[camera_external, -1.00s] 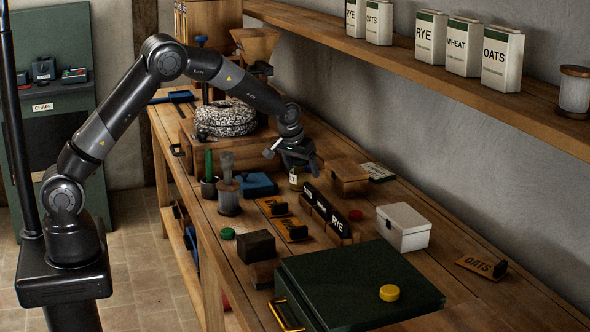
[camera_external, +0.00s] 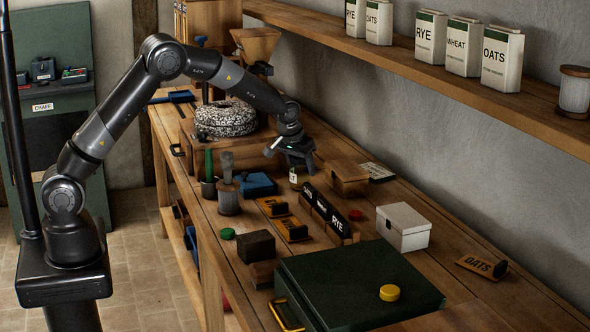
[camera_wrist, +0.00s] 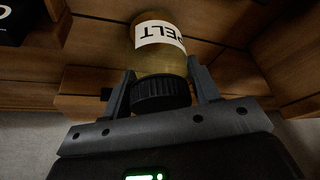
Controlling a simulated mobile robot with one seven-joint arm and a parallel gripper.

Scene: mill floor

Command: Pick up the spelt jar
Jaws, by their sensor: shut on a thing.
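The spelt jar (camera_wrist: 158,48) is a small clear jar with pale golden contents, a white label reading "PELT" in part, and a ribbed black lid. In the wrist view my gripper (camera_wrist: 161,78) has one finger on each side of the jar at its lid end, and it is shut on it. In the external view my gripper (camera_external: 294,161) points down over the bench, with the jar (camera_external: 294,177) just under it, partly hidden by the fingers. I cannot tell whether the jar's base touches the bench.
The wooden bench (camera_external: 218,259) is crowded. A wooden box (camera_external: 348,179) stands right of the jar, a black row of lettered blocks (camera_external: 326,213) in front, and a blue item (camera_external: 257,185) to the left. A millstone (camera_external: 225,119) is behind. A wall shelf (camera_external: 450,89) holds tins.

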